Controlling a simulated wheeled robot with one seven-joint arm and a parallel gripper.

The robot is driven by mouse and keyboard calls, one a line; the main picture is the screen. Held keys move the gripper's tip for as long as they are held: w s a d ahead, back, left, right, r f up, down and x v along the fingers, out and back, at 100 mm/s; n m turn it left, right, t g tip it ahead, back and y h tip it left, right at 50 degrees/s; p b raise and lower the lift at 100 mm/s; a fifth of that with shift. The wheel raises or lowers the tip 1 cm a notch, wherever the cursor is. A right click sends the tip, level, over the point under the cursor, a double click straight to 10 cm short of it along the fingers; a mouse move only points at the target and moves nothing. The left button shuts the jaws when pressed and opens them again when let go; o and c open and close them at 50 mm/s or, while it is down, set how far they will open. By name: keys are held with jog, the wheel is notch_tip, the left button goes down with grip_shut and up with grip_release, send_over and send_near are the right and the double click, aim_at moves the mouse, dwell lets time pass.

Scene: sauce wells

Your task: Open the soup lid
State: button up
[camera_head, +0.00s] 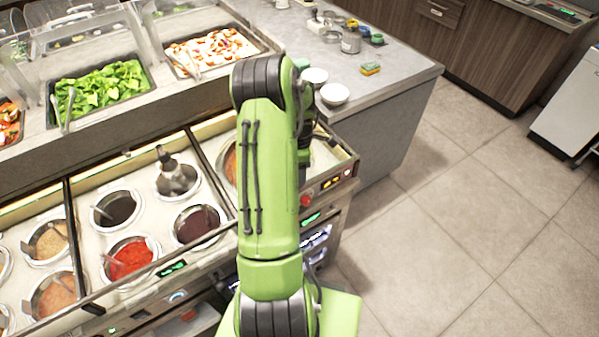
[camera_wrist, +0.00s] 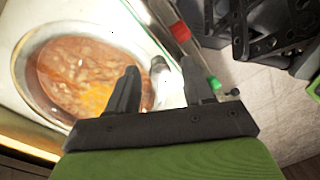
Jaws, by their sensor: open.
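A round soup well (camera_wrist: 32,88) with a pale metal rim shows at the left in the wrist view. Reddish-brown soup (camera_wrist: 75,65) with an orange patch is visible inside it. I cannot make out whether a clear lid lies over it. My gripper (camera_wrist: 160,68) is open, its left finger over the right side of the well and its right finger beyond the rim. A pale, blurred upright piece shows between the fingers; I cannot tell what it is. In the head view, my green arm hides my gripper and most of this well (camera_head: 230,165).
To the left are open sauce wells, including a red sauce (camera_head: 130,258) and dark sauces. Trays of greens (camera_head: 105,88) and sliced food (camera_head: 213,50) stand behind. White bowls (camera_head: 335,94) sit on the back counter. The floor at right is clear.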

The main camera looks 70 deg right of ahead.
jog(key=shift+f, duration=0.4)
grip_shut()
